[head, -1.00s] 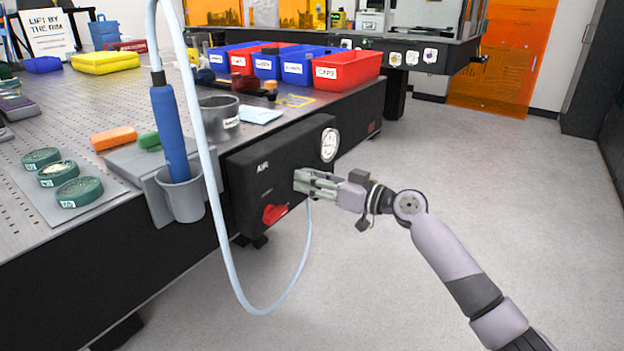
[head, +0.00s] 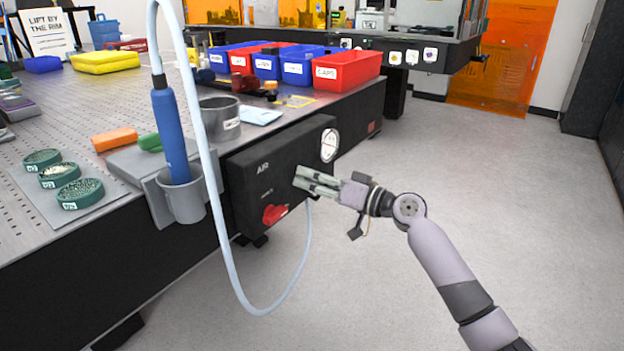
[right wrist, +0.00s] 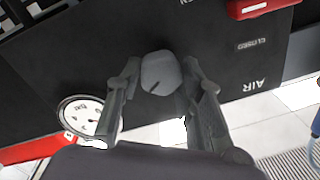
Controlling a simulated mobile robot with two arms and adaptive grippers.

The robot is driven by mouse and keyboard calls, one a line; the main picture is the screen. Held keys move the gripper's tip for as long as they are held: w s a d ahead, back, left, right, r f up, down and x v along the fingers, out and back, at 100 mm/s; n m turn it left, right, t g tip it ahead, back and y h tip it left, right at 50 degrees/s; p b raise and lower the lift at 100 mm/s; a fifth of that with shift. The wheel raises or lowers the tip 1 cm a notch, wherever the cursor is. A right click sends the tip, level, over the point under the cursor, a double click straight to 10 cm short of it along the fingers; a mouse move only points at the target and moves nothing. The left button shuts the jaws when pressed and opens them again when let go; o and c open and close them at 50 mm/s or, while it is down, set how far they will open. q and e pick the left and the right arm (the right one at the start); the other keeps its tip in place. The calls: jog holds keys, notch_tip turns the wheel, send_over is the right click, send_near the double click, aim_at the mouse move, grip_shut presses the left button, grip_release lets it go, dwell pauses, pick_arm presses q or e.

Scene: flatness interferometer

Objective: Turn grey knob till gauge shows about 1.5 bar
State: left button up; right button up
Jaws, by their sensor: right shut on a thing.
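The black air panel (head: 285,165) is on the side of the table. Its round white gauge (head: 329,146) is at the upper right, and also shows in the right wrist view (right wrist: 80,115); the reading is too small to tell. The grey knob (right wrist: 160,73), with a dark mark on its face, sits between the fingers of my right gripper (right wrist: 158,80) in the right wrist view. In the head view my right gripper (head: 306,178) is at the panel below the gauge, shut on the knob, which its fingers hide. My left gripper is out of view.
A red handle (head: 274,214) is low on the panel, left of my right gripper. A pale hose (head: 226,255) loops down in front of the panel from a blue tool (head: 169,135) in a grey holder (head: 185,203). The floor at right is clear.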

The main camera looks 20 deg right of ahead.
jog(key=o, duration=1.2)
jog(key=shift+c, duration=0.2)
jog(key=shift+s+d, duration=0.1)
jog(key=shift+d, duration=0.05)
jog(key=v, duration=1.1)
jog(key=shift+s+d, duration=0.25)
jog(key=shift+s, duration=0.05)
